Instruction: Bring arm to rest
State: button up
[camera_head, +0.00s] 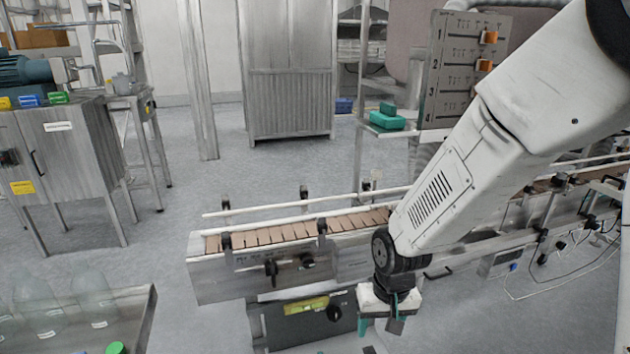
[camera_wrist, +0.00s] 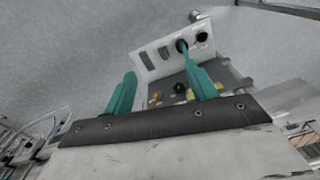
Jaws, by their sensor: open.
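My white arm reaches in from the upper right in the head view. My gripper (camera_head: 383,328) points down in front of the conveyor, near its lower left part. In the wrist view my gripper (camera_wrist: 160,80) shows two teal fingers spread wide apart, with nothing between them. Beyond the fingers is a pale control panel (camera_wrist: 150,52) with dark round knobs. The fingers appear apart from the panel, though the right fingertip overlaps a knob in the picture.
The conveyor (camera_head: 225,263) with brown slats runs across the middle. A bench with clear bottles (camera_head: 95,297) is at the lower left. A grey cabinet (camera_head: 75,155) stands at the left, and a numbered board (camera_head: 455,75) at the upper right. Open floor lies behind the conveyor.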

jog(key=s+d+r, duration=0.6)
jog(key=s+r, duration=0.3)
jog(key=r, duration=0.2)
jog(key=s+d+r+m, duration=0.1)
jog(key=s+d+r, duration=0.6)
jog(key=r, duration=0.5)
jog(key=s, duration=0.2)
jog(key=shift+s+d+t+h, duration=0.15)
jog(key=shift+s+t+h, duration=0.15)
jog(key=shift+s+t, duration=0.1)
